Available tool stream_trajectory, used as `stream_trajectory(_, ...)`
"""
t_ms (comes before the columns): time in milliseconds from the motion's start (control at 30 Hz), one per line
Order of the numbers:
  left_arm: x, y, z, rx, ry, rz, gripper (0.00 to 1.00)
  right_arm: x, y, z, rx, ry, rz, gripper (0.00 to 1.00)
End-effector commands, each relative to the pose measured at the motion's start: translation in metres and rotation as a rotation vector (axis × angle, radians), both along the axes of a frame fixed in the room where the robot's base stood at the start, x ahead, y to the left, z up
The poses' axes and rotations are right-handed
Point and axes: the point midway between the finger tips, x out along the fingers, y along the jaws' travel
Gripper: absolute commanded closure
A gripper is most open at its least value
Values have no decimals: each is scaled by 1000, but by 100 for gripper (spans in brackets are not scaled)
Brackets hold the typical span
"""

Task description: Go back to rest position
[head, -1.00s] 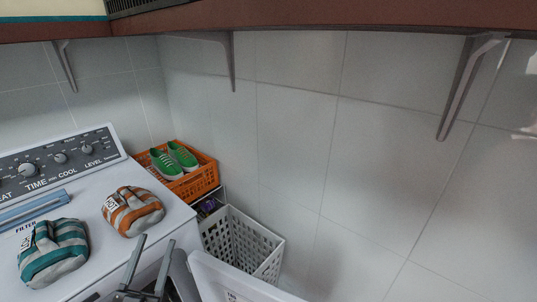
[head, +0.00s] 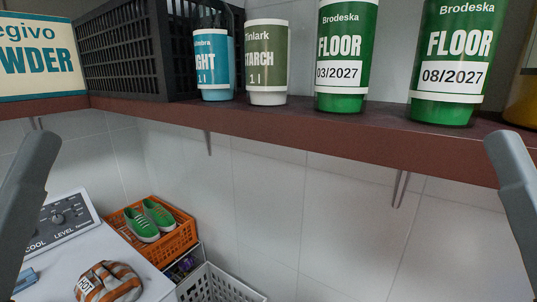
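Whether my grippers are open or shut is out of sight.
A dark red shelf (head: 300,135) spans the view, bearing a powder box (head: 40,60), a black crate (head: 125,50), two small tubs and green floor-cleaner containers (head: 345,55).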

Motion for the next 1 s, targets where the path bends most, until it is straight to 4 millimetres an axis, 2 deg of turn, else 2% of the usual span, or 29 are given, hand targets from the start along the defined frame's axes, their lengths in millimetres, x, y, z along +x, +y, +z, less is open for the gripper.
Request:
stream_trajectory(33, 0, 0, 42, -1, 1, 1, 38, 0, 0, 42, 0, 1, 0, 50)
stream_trajectory(167, 1, 0, 100, -1, 1, 1, 38, 1, 0, 100, 0, 2, 0, 50)
stream_trajectory(500, 1, 1, 266, -3, 2, 1, 38, 1, 0, 266, 0, 2, 0, 50)
stream_trajectory(600, 1, 1, 301, -3, 3, 1, 38, 0, 0, 301, 0, 2, 0, 50)
stream_trajectory(700, 1, 1, 320, -3, 3, 1, 38, 1, 0, 321, 0, 2, 0, 50)
stream_trajectory(767, 1, 1, 325, -3, 3, 1, 38, 1, 0, 325, 0, 2, 0, 50)
stream_trajectory(1000, 1, 1, 322, -3, 2, 1, 38, 1, 0, 322, 0, 3, 0, 50)
